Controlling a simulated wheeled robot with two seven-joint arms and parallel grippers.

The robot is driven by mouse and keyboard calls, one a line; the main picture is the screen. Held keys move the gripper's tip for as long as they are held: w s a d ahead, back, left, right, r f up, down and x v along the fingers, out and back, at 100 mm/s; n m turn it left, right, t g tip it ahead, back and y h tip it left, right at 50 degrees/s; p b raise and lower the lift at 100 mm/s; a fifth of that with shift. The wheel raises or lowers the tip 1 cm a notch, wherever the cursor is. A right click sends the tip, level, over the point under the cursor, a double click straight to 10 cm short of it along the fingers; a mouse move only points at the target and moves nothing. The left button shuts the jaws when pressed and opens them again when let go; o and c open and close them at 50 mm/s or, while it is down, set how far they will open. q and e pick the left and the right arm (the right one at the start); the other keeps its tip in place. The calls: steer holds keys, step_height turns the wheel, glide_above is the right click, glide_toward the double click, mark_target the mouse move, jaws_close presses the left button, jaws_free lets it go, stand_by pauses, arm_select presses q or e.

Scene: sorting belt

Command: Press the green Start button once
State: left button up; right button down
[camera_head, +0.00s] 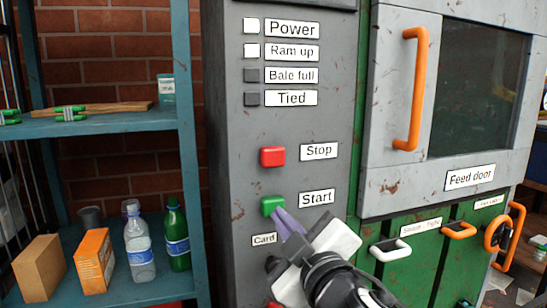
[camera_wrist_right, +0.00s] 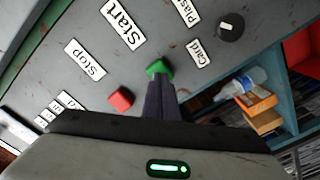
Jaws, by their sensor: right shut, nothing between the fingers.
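The green Start button (camera_head: 271,205) sits on the grey control panel (camera_head: 235,120), left of the "Start" label (camera_head: 317,198) and below the red Stop button (camera_head: 273,156). My right gripper (camera_head: 280,213) is shut and empty, with its purple-grey fingertips at the lower right edge of the green button. In the right wrist view the green button (camera_wrist_right: 158,68) shows right at the tips of the closed fingers (camera_wrist_right: 159,80), which hide part of it. I cannot tell whether they touch or whether the button is pushed in. My left gripper is not in view.
The feed door (camera_head: 400,180) with an orange handle (camera_head: 412,90) is at the right, above green panels with white and orange handles. A blue shelf (camera_head: 110,122) with bottles and boxes stands at the left. The "Power" and "Ram up" lamps (camera_head: 251,50) look white.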

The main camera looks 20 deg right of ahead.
mark_target(275, 158)
stand_by(0.3)
